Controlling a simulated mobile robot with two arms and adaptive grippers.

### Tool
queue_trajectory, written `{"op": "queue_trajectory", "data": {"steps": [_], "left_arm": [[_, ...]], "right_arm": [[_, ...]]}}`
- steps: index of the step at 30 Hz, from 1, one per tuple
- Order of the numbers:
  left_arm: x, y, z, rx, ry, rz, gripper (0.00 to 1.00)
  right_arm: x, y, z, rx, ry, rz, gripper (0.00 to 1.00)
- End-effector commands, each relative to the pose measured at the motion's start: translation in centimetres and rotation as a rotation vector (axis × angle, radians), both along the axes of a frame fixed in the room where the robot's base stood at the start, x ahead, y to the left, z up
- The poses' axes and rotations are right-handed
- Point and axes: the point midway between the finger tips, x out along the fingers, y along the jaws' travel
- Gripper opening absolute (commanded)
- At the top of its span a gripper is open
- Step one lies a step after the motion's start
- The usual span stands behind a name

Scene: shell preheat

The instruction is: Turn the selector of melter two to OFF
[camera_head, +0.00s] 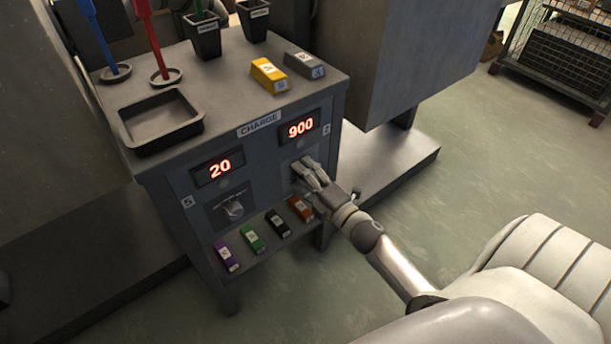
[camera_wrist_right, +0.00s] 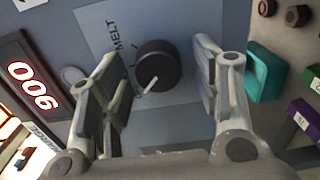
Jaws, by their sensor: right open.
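The selector (camera_wrist_right: 157,66) of melter two is a round dark knob with a white pointer line towards its lower left in the right wrist view. The word MELT (camera_wrist_right: 119,34) is printed to its upper left. Other markings by the knob are partly hidden by a finger. My right gripper (camera_head: 303,172) is at the panel below the 900 display (camera_head: 301,128), beside the label 2 (camera_head: 326,130), and covers the knob in the head view. In the right wrist view the gripper (camera_wrist_right: 160,88) is open, one finger on each side of the knob, with gaps. My left gripper is not in view.
Several coloured bars lie on the low shelf, including a brown one (camera_head: 300,208) near my right gripper. A tray (camera_head: 158,121) and a yellow bar (camera_head: 269,75) are on top.

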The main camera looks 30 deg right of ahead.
Motion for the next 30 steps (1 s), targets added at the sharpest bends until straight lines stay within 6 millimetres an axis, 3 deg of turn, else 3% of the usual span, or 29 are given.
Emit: {"op": "queue_trajectory", "data": {"steps": [8,24,30], "left_arm": [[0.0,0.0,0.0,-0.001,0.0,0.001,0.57],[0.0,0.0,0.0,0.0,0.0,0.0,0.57],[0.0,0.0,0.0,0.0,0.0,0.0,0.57]], "right_arm": [[-0.7,-0.1,-0.1,0.001,0.001,-0.001,0.57],[-9.8,-0.8,-0.1,0.001,0.003,-0.002,0.57],[-11.6,-0.9,0.0,0.001,0.0,0.0,0.57]]}}
